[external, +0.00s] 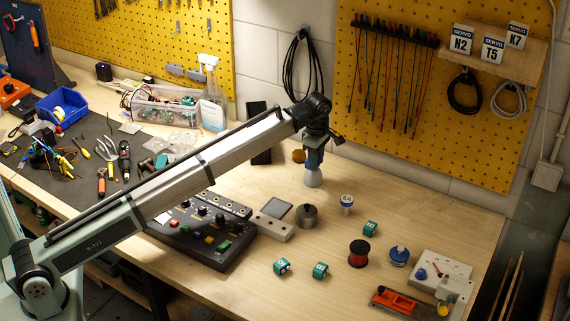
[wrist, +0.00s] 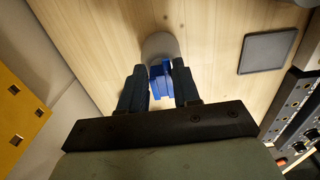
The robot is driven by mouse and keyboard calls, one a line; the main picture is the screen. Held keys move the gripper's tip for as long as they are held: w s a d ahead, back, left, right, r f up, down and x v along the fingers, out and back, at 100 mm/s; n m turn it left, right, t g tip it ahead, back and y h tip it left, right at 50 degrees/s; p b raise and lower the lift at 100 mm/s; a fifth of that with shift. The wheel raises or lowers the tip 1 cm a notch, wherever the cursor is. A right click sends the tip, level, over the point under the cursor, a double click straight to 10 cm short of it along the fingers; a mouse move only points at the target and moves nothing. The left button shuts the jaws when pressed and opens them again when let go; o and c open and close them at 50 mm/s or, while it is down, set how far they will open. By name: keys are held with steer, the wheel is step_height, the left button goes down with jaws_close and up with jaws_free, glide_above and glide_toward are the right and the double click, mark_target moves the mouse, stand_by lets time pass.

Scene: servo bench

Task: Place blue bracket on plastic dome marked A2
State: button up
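The blue bracket (wrist: 160,76) shows between the two dark fingers of my gripper (wrist: 160,88) in the wrist view and fills the gap between them. My gripper (external: 315,152) points down near the back of the bench in the external view. A pale grey dome-like piece (external: 313,179) stands directly below it, and it also shows just beyond the bracket in the wrist view (wrist: 160,45). I cannot tell whether bracket and grey piece touch. No A2 mark is readable on the grey piece.
A metal cylinder (external: 307,215) and a small piece with a round white label (external: 347,202) stand nearby. Several teal servos (external: 320,270), a red spool (external: 358,253) and a black control box (external: 205,228) are in front. The yellow pegboard (external: 430,90) rises behind.

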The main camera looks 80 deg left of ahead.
steer(key=o, duration=0.3)
steer(key=shift+o, duration=0.2)
step_height(320, 180, up, 12)
steer(key=shift+r, duration=0.2)
stand_by(0.4)
steer(key=shift+o, duration=0.4)
